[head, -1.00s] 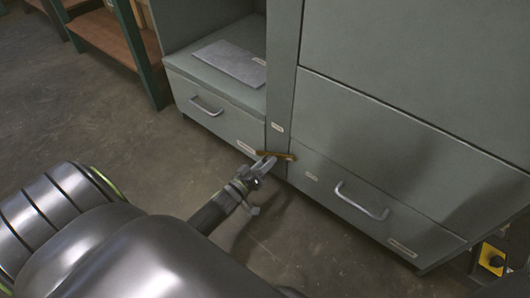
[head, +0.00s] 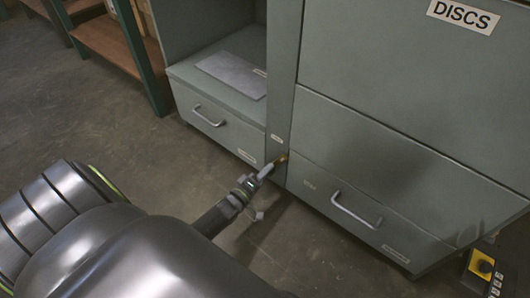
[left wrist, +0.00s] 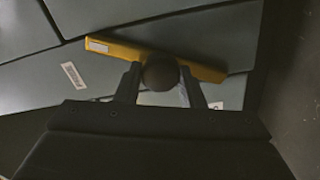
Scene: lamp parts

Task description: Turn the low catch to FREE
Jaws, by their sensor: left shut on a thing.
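The low catch (head: 283,157) is a small yellow-brown bar at the foot of the cabinet's upright post, between the two bottom drawers. In the left wrist view it is a long yellow bar (left wrist: 120,48) with a pale label near its left end. A dark round knob (left wrist: 161,73) stands in front of the bar. My left gripper (head: 270,168) reaches the catch from the front left. Its two fingers (left wrist: 161,85) are shut on the knob, one on each side. The gripper hides part of the catch in the head view. The catch's small lettering is too small to read.
The left drawer (head: 220,125) and right drawer (head: 350,185) look shut, each with a bar handle. A "DISCS" sign (head: 463,16) is on the upper right panel. A yellow control box (head: 483,266) stands at lower right. The floor (head: 130,130) at left is clear.

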